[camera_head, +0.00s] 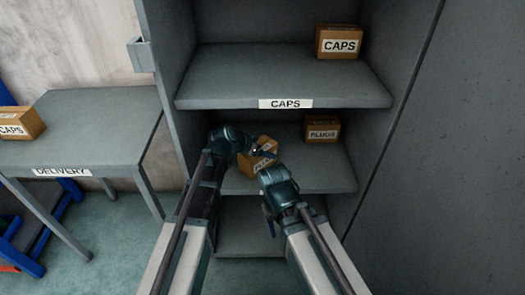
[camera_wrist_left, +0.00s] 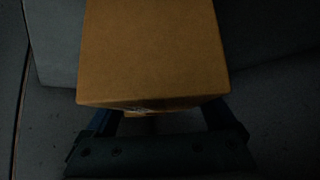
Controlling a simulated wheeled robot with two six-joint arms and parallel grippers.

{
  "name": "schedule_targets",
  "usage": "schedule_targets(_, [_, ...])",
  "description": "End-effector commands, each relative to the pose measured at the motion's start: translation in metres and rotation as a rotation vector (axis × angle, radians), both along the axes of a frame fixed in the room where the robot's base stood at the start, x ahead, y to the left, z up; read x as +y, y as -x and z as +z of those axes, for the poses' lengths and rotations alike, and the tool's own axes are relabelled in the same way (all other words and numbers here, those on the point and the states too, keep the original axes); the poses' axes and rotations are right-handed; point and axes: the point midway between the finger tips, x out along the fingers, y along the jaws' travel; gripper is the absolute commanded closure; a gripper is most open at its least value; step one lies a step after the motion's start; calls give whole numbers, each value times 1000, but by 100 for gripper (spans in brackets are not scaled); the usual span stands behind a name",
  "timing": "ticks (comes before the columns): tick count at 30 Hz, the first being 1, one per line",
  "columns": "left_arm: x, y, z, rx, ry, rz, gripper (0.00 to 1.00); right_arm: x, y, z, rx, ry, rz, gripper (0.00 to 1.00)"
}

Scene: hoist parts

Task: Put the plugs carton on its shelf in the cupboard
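A brown carton (camera_head: 260,152) is at the middle shelf opening in the head view. It is tilted, and its label is partly hidden but seems to read PLUGS. My left gripper (camera_head: 252,150) is at this carton. In the left wrist view the carton (camera_wrist_left: 152,50) fills the space in front of my left gripper (camera_wrist_left: 162,118), whose fingers are spread at its two sides and seem closed on it. My right gripper (camera_head: 270,210) is just in front of the shelf, right of and nearer than the carton; its fingers are unclear. The cupboard's middle shelf (camera_head: 325,175) lies below the carton.
Another carton (camera_head: 322,129), seemingly labelled PLUGS, stands at the back right of the middle shelf. A CAPS carton (camera_head: 338,42) stands on the upper shelf (camera_head: 240,80). The DELIVERY table (camera_head: 95,125) at left bears another CAPS carton (camera_head: 18,123).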

Motion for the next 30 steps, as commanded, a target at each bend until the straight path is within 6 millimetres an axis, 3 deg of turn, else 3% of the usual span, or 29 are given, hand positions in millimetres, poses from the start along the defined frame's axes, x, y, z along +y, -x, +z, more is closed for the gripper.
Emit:
schedule_targets(11, [0,0,7,0,0,0,0,0,0,7,0,0,-1,50])
schedule_targets(24, [41,42,67,0,0,1,0,1,1,67,3,-6,-5,50])
schedule_targets(30, [54,55,83,0,0,1,0,2,1,83,4,-9,-7,50])
